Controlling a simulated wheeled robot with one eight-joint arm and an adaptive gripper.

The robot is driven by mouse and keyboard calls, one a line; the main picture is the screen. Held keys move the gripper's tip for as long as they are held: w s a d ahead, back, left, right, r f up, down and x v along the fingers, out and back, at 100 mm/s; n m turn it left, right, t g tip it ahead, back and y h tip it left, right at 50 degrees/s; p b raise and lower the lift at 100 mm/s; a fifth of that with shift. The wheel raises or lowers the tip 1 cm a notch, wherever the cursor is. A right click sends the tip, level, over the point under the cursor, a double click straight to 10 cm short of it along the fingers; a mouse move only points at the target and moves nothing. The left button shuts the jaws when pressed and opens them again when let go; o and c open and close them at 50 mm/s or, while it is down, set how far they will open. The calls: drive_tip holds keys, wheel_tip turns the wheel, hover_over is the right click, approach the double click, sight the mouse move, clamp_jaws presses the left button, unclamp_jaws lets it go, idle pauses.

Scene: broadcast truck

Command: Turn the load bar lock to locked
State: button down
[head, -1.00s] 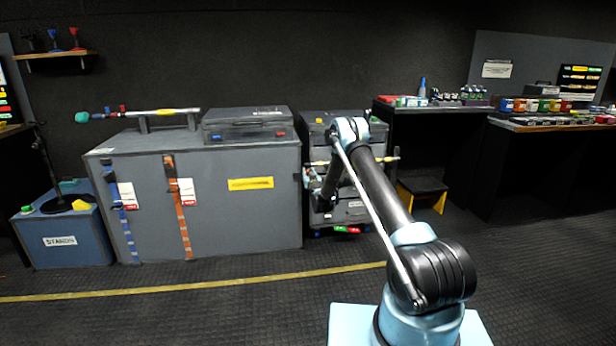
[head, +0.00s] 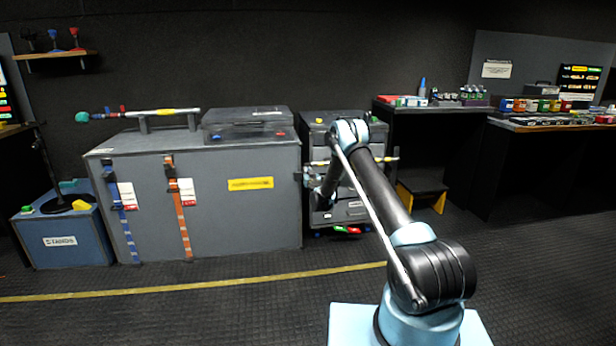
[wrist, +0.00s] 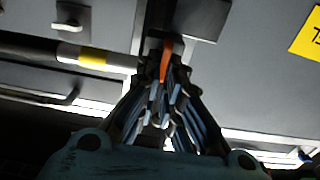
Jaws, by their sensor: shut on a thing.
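The load bar (head: 392,159) runs level across the front of a grey drawer cabinet, mostly behind my arm in the head view. In the wrist view the bar (wrist: 118,65), with a yellow band, comes in from the left to a dark lock housing (wrist: 152,44). An orange lock lever (wrist: 165,58) points down the picture from there, between my fingers. My gripper (wrist: 163,78) is shut on this lever. The fingers hide its lower end, and I cannot read its set position. In the head view my gripper (head: 314,178) is small and partly hidden at the cabinet's front.
A large grey case (head: 225,215) with blue and orange straps stands left of the drawer cabinet (head: 352,211). A black-and-yellow step (head: 424,190) stands right of it. Benches line the right side. The floor in front is open, crossed by a yellow line (head: 200,286).

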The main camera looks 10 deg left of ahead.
drive_tip(key=shift+m, duration=0.3)
drive_tip(key=shift+w+d+f+m, duration=0.15)
drive_tip(key=shift+d+f+m, duration=0.15)
drive_tip(key=shift+m, duration=2.6)
drive_tip(key=shift+w+d+f+m, duration=0.15)
drive_tip(key=shift+d+f+m, duration=0.2)
drive_tip(key=shift+m, duration=2.55)
drive_tip(key=shift+w+d+f+m, duration=0.15)
drive_tip(key=shift+d+m, duration=0.25)
drive_tip(key=shift+m, duration=2.5)
drive_tip(key=c, duration=1.8)
unclamp_jaws()
drive_tip(key=shift+f, duration=0.15)
drive_tip(key=shift+o, duration=0.2)
drive_tip(key=shift+s+a, duration=0.1)
